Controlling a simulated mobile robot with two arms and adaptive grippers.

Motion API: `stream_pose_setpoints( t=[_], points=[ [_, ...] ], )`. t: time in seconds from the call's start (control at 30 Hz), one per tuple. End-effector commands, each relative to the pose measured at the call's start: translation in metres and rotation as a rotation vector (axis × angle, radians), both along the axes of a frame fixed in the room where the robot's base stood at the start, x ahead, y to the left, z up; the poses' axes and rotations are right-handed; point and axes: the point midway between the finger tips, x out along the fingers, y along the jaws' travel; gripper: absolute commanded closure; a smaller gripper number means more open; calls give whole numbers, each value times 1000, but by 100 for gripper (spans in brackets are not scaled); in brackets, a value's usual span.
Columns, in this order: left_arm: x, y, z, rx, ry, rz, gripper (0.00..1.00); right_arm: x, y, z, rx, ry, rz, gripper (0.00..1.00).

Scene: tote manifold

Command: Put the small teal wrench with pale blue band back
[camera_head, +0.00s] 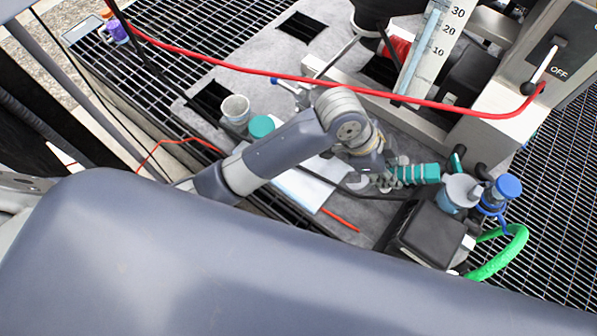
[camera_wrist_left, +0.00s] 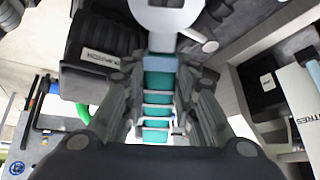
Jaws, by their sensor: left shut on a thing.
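The teal wrench (camera_wrist_left: 158,88) runs up the middle of the left wrist view, between the fingers of my left gripper (camera_wrist_left: 160,76). Its pale blue band (camera_wrist_left: 162,64) sits near the fingertips, just below a pale grey head (camera_wrist_left: 166,14) that is cut off by the top edge. In the head view my left gripper (camera_head: 384,179) is shut on the wrench, and a ribbed teal length (camera_head: 418,174) sticks out to its right. I cannot tell there whether the wrench touches anything. My right gripper is not in view.
A black box (camera_head: 427,234), a blue-capped item (camera_head: 508,187) and a green hose (camera_head: 508,258) are close by at the right. A red cable (camera_head: 400,97) crosses above my arm. A scale panel (camera_head: 436,45) and switch box (camera_head: 553,60) stand behind. A pale cup (camera_head: 235,108) is at the left.

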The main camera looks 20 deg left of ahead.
Motion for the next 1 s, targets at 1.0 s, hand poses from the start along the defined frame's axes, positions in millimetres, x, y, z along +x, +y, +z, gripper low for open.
stream_pose_setpoints(
  t=[1.0],
  points=[
    [41,213,-133,582,19,-474,100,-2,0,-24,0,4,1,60]
  ],
)
